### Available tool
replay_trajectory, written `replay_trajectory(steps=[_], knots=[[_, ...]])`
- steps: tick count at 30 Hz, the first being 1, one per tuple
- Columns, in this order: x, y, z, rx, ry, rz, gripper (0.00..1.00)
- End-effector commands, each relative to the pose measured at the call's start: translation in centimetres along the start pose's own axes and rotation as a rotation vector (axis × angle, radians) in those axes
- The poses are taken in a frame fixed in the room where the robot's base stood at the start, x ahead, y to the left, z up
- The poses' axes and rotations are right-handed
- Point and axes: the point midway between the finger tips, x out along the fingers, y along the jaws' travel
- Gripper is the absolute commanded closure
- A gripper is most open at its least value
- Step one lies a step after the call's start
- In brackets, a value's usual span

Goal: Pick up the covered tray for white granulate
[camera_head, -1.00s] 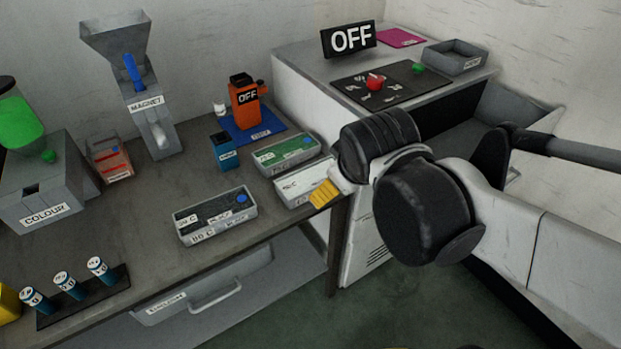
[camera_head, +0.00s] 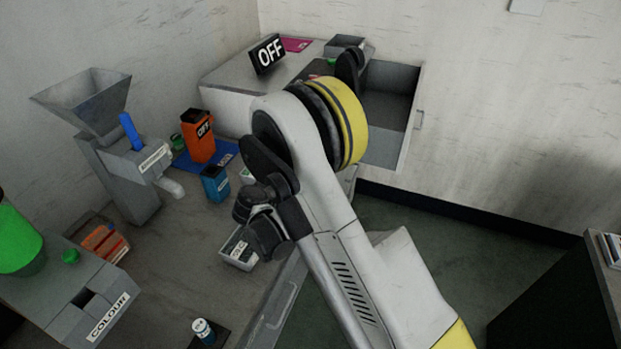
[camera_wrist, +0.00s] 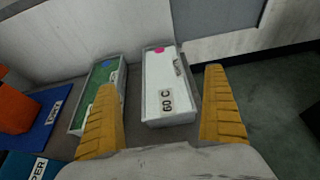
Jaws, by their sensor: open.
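The white-topped tray (camera_wrist: 158,110), labelled "60 C" with a pink mark at its far end, lies on the bench in the middle of the wrist view. My gripper (camera_wrist: 160,82) is open and empty, with its yellow fingers spread to either side of this tray in the picture. The fingers look to be above and nearer than the tray; contact cannot be told. In the head view my arm hides the white tray and my fingers.
A green-topped tray (camera_wrist: 92,92) lies just left of the white one, partly behind the left finger. Another grey tray (camera_head: 238,256) lies nearer on the bench. A blue box (camera_head: 215,184) and orange container (camera_head: 198,136) stand left of my arm. A wall is behind.

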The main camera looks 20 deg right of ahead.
Motion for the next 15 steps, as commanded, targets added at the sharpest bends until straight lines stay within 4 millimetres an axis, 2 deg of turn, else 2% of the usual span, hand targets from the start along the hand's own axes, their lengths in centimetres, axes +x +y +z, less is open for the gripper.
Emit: replay_trajectory(steps=[5, 12, 15], knots=[[1.1, 0.2, -0.7, -0.047, -0.017, -0.001, 0.0], [5.0, 0.2, -0.7, -0.044, -0.016, -0.003, 0.0], [5.9, 0.2, -0.7, -0.044, -0.015, 0.0, 0.0]])
